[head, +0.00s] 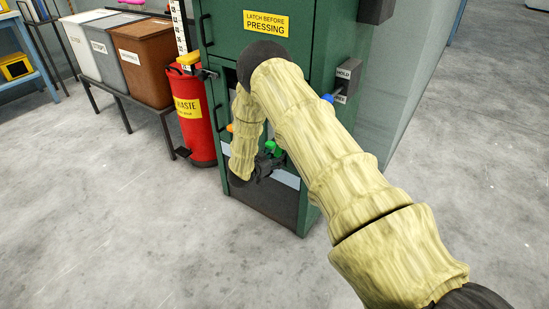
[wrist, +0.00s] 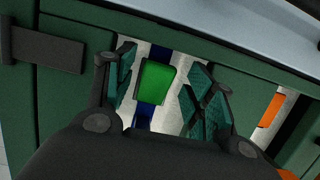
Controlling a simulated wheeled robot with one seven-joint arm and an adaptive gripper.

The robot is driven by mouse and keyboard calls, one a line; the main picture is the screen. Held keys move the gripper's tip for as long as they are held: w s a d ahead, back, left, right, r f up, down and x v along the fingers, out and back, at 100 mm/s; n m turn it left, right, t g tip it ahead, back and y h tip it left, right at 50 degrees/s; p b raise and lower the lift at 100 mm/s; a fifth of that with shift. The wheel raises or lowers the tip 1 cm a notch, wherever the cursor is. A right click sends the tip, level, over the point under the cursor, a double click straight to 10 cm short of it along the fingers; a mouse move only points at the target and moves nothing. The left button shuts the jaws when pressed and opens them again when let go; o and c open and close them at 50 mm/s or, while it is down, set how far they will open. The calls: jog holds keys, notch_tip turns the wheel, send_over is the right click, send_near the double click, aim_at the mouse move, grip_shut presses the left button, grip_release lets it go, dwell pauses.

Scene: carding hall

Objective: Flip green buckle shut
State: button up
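The green buckle (wrist: 156,82) sits on a dark blue strap (wrist: 151,112) against a pale panel in the wrist view. It also shows in the head view (head: 272,148), low on the front of the green machine, partly hidden by my arm. My gripper (wrist: 164,88) is open, with one teal-padded finger on each side of the buckle. In the head view my gripper (head: 268,165) is dark and mostly hidden by my arm.
The green machine (head: 230,35) has a "Latch before pressing" sign (head: 266,23) and a blue-tipped lever (head: 328,98) on its right side. An orange part (wrist: 270,110) lies right of the buckle. A red waste bin (head: 197,125) stands left. Floor at the left is clear.

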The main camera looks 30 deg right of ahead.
jog(key=v, duration=1.2)
jog(key=shift+s+d, duration=0.1)
